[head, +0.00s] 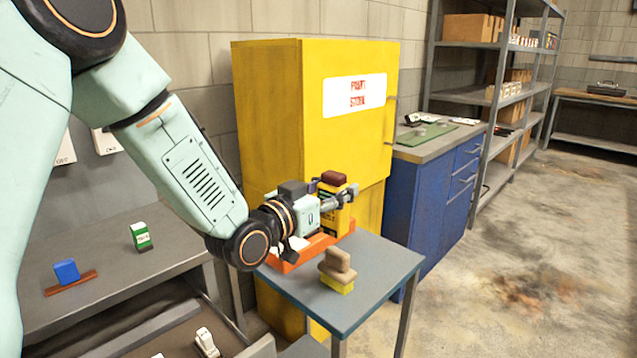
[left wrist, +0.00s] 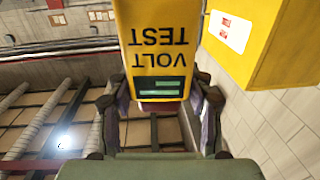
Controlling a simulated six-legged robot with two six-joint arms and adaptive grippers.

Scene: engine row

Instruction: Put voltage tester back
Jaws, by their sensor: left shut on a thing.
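The yellow voltage tester (head: 334,218) has a dark red top and stands upright in the head view. In the left wrist view the tester (left wrist: 157,25) shows "VOLT TEST" lettering upside down and a dark green display. My left gripper (head: 340,197) is shut on it, with one finger on each side in the left wrist view (left wrist: 157,108). The tester's lower end is at the orange tray (head: 288,267) on the small grey table. I cannot tell whether it touches the tray floor. My right gripper is not in view.
A wooden-handled brush (head: 338,268) with a yellow base sits on the small table (head: 375,290), right of the tray. A yellow cabinet (head: 270,110) stands close behind. A grey bench at left holds a green-and-white box (head: 140,237) and a blue block (head: 66,271). Floor at right is clear.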

